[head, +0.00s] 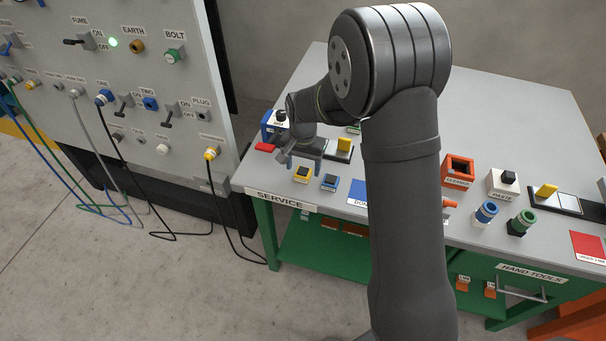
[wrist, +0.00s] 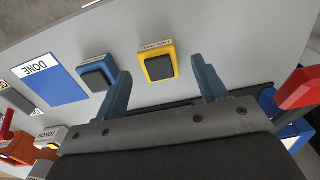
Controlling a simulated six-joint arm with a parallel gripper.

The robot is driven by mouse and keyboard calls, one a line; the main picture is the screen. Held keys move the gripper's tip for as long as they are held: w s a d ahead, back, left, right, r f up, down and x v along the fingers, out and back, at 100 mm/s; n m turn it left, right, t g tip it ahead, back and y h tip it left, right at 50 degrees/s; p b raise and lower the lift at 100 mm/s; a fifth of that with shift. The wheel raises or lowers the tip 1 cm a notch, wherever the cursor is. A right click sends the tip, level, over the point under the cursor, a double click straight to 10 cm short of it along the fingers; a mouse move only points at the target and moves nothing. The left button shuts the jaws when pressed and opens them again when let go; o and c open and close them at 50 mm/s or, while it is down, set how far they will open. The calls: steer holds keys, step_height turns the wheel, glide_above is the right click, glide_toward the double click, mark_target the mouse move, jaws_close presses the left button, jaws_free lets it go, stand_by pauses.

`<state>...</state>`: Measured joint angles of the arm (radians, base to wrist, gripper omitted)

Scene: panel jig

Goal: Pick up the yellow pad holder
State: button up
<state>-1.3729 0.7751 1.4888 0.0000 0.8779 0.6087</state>
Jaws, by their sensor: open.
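The yellow pad holder (head: 302,174) is a small yellow block with a dark pad on top, on the bench near its front left edge. In the wrist view the yellow pad holder (wrist: 145,68) shows between and beyond the two blue fingertips, nearer the left one. A blue pad holder (head: 329,182) of like shape sits just right of it in the head view, and left of it in the wrist view (wrist: 97,74). My gripper (head: 305,160) is open and empty behind the yellow holder, apart from it. In the wrist view my gripper (wrist: 160,82) shows both fingers spread.
A blue DONE mat (head: 358,193) lies right of the holders, partly behind my arm. A blue box (head: 273,124) and a red piece (head: 265,147) are at the bench's left. The upright switch panel (head: 130,90) with hanging cables stands left. Bare bench top surrounds the holders.

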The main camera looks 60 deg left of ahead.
step_height(320, 180, down, 2)
steer(key=shift+f, duration=0.1)
steer(key=c, duration=1.1)
steer(key=shift+r, duration=0.2)
steer(key=shift+c, duration=0.2)
